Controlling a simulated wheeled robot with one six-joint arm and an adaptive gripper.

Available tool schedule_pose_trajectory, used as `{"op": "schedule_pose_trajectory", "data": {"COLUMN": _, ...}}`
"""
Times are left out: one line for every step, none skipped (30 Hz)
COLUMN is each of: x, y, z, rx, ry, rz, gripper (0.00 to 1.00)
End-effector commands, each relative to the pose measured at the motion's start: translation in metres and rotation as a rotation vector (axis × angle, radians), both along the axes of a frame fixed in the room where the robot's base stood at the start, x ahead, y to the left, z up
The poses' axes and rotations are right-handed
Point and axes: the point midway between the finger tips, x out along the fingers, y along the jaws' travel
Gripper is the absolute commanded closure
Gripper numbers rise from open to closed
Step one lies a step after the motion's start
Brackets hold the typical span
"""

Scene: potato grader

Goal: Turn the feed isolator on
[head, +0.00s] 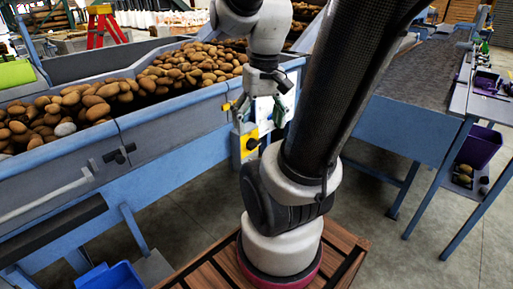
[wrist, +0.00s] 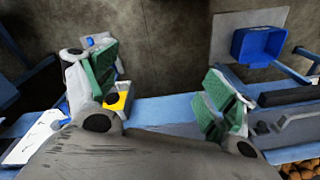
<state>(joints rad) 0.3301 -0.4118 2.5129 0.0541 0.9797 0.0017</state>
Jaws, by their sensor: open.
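The feed isolator (head: 250,144) is a yellow plate with a dark round knob, on a grey box at the near corner of the blue potato hopper. It also shows in the wrist view (wrist: 118,101), just beside the left finger and partly hidden by it. Which way the knob points is too small to tell. My gripper (head: 262,114) hangs above and close to the isolator in the head view. In the wrist view my gripper (wrist: 165,85) has its green-padded fingers wide apart with nothing between them. I cannot tell whether a finger touches the box.
The blue hopper (head: 160,122) full of potatoes runs along the left. A black lever handle (head: 119,155) sticks out of its side. A blue bin (head: 110,276) stands low at front left. A conveyor table (head: 415,85) stands at right, with bare floor between.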

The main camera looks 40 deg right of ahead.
Motion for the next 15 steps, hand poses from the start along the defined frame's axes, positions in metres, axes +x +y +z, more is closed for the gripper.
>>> {"op": "schedule_pose_trajectory", "data": {"x": -0.002, "y": -0.006, "z": -0.009, "rx": 0.025, "ry": 0.038, "rz": -0.043, "gripper": 0.16}}
{"op": "schedule_pose_trajectory", "data": {"x": -0.002, "y": -0.008, "z": -0.014, "rx": 0.043, "ry": 0.058, "rz": -0.071, "gripper": 0.16}}
{"op": "schedule_pose_trajectory", "data": {"x": -0.004, "y": -0.012, "z": -0.022, "rx": 0.07, "ry": 0.088, "rz": -0.111, "gripper": 0.16}}
{"op": "schedule_pose_trajectory", "data": {"x": -0.005, "y": -0.016, "z": -0.029, "rx": 0.094, "ry": 0.112, "rz": -0.145, "gripper": 0.16}}
{"op": "schedule_pose_trajectory", "data": {"x": -0.006, "y": -0.018, "z": -0.036, "rx": 0.122, "ry": 0.138, "rz": -0.186, "gripper": 0.16}}
{"op": "schedule_pose_trajectory", "data": {"x": -0.008, "y": -0.022, "z": -0.047, "rx": 0.166, "ry": 0.173, "rz": -0.243, "gripper": 0.16}}
{"op": "schedule_pose_trajectory", "data": {"x": -0.009, "y": -0.025, "z": -0.056, "rx": 0.201, "ry": 0.2, "rz": -0.29, "gripper": 0.16}}
{"op": "schedule_pose_trajectory", "data": {"x": -0.01, "y": -0.027, "z": -0.065, "rx": 0.243, "ry": 0.226, "rz": -0.34, "gripper": 0.16}}
{"op": "schedule_pose_trajectory", "data": {"x": -0.011, "y": -0.03, "z": -0.077, "rx": 0.299, "ry": 0.26, "rz": -0.408, "gripper": 0.16}}
{"op": "schedule_pose_trajectory", "data": {"x": -0.012, "y": -0.031, "z": -0.085, "rx": 0.343, "ry": 0.281, "rz": -0.46, "gripper": 0.16}}
{"op": "schedule_pose_trajectory", "data": {"x": -0.012, "y": -0.032, "z": -0.094, "rx": 0.39, "ry": 0.303, "rz": -0.511, "gripper": 0.16}}
{"op": "schedule_pose_trajectory", "data": {"x": -0.012, "y": -0.033, "z": -0.106, "rx": 0.453, "ry": 0.329, "rz": -0.581, "gripper": 0.16}}
{"op": "schedule_pose_trajectory", "data": {"x": -0.012, "y": -0.033, "z": -0.115, "rx": 0.502, "ry": 0.347, "rz": -0.636, "gripper": 0.16}}
{"op": "schedule_pose_trajectory", "data": {"x": -0.011, "y": -0.033, "z": -0.123, "rx": 0.553, "ry": 0.362, "rz": -0.69, "gripper": 0.16}}
{"op": "schedule_pose_trajectory", "data": {"x": -0.009, "y": -0.033, "z": -0.135, "rx": 0.623, "ry": 0.382, "rz": -0.762, "gripper": 0.16}}
